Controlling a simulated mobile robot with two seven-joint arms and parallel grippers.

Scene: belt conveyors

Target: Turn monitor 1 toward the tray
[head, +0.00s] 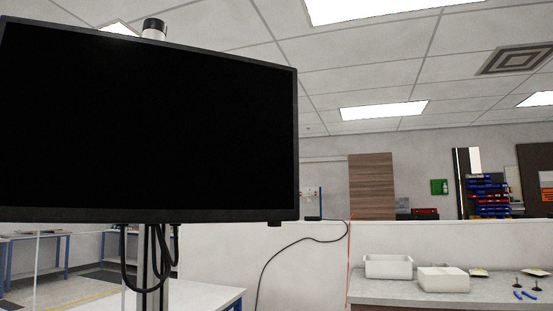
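A large black monitor (150,125) fills the left half of the head view. Its dark screen faces me, slightly angled. It is mounted on a grey post (152,265) with black cables (158,262) hanging below it. No number shows on it, so I cannot tell whether it is monitor 1. A white open-topped tray (388,267) sits on the counter at the lower right. A second white box (443,280) stands beside it on the right. Neither of my grippers is in view.
The counter (400,292) also holds small dishes (479,272) and blue-handled items (525,295). A low white partition (400,238) runs behind it. A black cable (285,249) hangs along the partition. A white table (200,296) stands below the monitor.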

